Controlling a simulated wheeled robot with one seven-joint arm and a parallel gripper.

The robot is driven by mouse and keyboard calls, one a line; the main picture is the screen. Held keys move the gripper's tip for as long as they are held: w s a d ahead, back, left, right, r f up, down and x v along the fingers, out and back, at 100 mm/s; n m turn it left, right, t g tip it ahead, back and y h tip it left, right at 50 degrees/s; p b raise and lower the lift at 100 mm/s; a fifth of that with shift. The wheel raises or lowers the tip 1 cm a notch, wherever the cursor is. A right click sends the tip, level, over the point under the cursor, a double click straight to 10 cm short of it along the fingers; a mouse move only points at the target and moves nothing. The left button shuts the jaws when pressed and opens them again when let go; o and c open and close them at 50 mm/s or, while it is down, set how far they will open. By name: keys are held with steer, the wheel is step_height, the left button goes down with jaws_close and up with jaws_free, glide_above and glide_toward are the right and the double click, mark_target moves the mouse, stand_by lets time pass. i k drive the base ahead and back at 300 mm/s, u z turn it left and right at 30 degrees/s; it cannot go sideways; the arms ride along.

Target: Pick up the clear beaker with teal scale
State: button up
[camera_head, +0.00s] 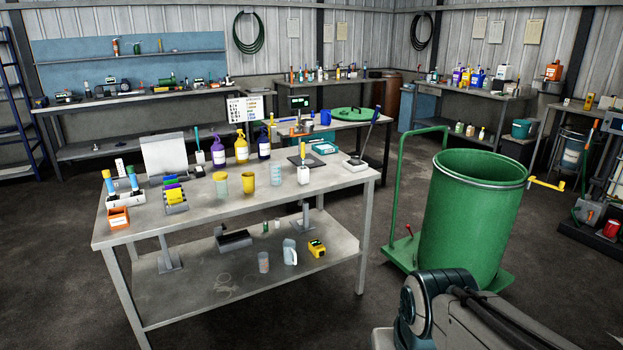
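Several small cups or beakers stand on the front workbench (240,200). One clear beaker (275,173) with pale bluish marks stands upright right of the yellow cup (248,176). Another see-through beaker (221,184), greenish with a yellowish tint, stands left of the yellow cup. A further clear beaker (264,262) with reddish marks stands on the lower shelf. The scales are too small to tell for sure which is teal; the bluish one fits best. My arm shows at the bottom right, well apart from the bench; my gripper is out of view.
A large green drum (470,215) on a green trolley stands right of the bench. Purple and yellow pump bottles (241,146) stand behind the beakers. A clear pitcher (290,252) and a yellow device (317,248) are on the lower shelf. The floor before the bench is clear.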

mark_target(276, 174)
steer(key=z, duration=0.3)
steer(key=k, duration=0.3)
steer(key=u, duration=0.65)
steer(key=i, duration=0.8)
steer(key=u, duration=0.95)
steer(key=i, duration=1.5)
steer(key=z, duration=1.15)
steer(key=i, duration=0.95)
steer(key=z, duration=1)
